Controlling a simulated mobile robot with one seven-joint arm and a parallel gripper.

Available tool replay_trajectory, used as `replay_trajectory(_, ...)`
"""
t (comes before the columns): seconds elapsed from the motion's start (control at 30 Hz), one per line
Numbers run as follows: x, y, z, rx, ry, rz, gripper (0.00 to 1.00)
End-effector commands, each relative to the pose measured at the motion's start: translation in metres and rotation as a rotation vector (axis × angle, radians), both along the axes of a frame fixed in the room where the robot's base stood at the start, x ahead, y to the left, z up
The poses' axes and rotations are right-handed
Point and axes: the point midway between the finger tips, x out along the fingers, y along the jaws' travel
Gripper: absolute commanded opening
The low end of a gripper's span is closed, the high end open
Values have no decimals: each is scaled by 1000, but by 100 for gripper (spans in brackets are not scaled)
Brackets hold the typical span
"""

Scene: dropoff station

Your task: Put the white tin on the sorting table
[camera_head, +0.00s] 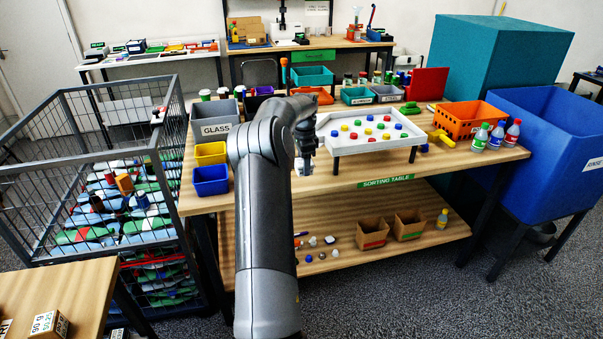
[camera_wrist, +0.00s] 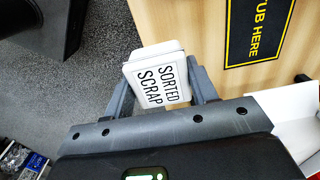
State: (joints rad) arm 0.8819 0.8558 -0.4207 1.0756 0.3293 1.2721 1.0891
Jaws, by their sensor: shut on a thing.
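My gripper (camera_wrist: 162,86) is shut on the white tin (camera_wrist: 158,80), with one finger on each side. The tin has rounded corners and a label reading "SORTED SCRAP". In the head view my gripper (camera_head: 304,158) hangs by the front edge of the sorting table (camera_head: 452,162), left of the white tray's leg. A small whitish patch there seems to be the tin, mostly hidden by my arm.
A raised white tray (camera_head: 345,145) with coloured caps stands on the table. A grey GLASS bin (camera_head: 215,130) and yellow (camera_head: 210,153) and blue bins (camera_head: 210,181) are left; an orange crate (camera_head: 466,122) and bottles are right. The front strip near the tray is partly bare.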

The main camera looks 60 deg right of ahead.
Motion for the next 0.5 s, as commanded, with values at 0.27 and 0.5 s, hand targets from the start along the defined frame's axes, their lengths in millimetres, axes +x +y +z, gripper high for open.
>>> replay_trajectory(0.27, 33, 1, -20, -1, 1, 0, 29)
replay_trajectory(0.5, 33, 2, -46, 1, 1, 0, 29)
